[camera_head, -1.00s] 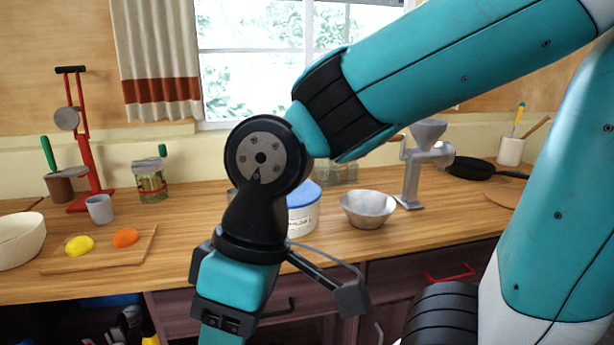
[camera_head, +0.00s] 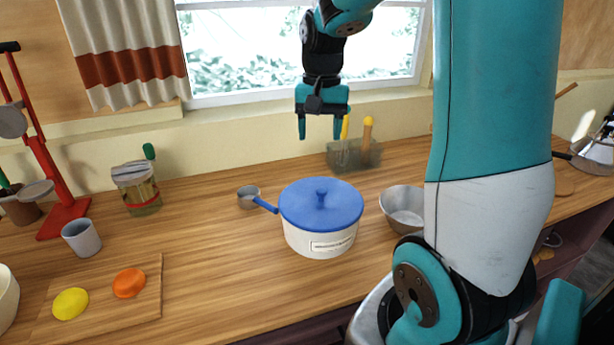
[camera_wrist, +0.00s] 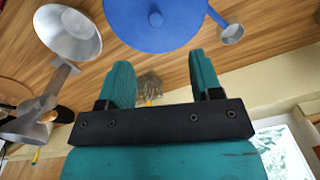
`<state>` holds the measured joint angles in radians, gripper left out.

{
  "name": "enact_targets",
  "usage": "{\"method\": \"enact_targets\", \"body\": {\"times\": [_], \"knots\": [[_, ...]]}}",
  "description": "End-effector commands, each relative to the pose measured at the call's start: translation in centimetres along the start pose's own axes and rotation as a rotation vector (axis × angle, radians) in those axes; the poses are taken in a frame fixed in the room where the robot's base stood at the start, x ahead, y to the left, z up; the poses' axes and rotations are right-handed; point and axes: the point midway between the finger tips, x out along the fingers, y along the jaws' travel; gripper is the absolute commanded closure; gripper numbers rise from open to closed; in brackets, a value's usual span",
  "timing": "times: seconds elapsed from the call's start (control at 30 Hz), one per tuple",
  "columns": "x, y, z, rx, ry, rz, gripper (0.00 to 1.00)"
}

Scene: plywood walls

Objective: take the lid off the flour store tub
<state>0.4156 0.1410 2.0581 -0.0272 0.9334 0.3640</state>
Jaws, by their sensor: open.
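The flour store tub (camera_head: 318,242) is white and round, with a label on its front, and stands upright on the wooden counter. Its blue lid (camera_head: 290,205) with a short round knob sits on top of it. The lid also shows at the top of the wrist view (camera_wrist: 130,22), where it hides the tub. My gripper (camera_head: 319,136) is open and empty, pointing down, above and behind the tub in the head view and apart from the lid. In the wrist view its two fingers (camera_wrist: 160,75) point toward the lid.
A measuring cup (camera_head: 248,197) with a blue handle is beside the tub at left, its handle close to the tub. A metal bowl (camera_head: 402,207) stands at right. A utensil holder (camera_head: 352,156) is behind. A cutting board (camera_head: 140,305) lies front left.

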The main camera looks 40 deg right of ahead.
Motion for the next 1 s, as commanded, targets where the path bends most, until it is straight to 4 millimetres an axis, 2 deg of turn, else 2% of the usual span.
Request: {"method": "enact_targets", "body": {"times": [0.03,0.13,0.3,0.6,1.0], "knots": [[-0.4,0.9,-0.8,0.046,-0.002,0.010,0.41],[0.3,1.9,-1.4,0.091,-0.006,0.020,0.41],[3.6,2.7,-1.6,0.105,-0.010,0.022,0.41],[10.0,3.0,-1.6,0.105,-0.008,0.021,0.41],[13.7,2.6,-1.6,0.100,-0.008,0.020,0.41]]}}
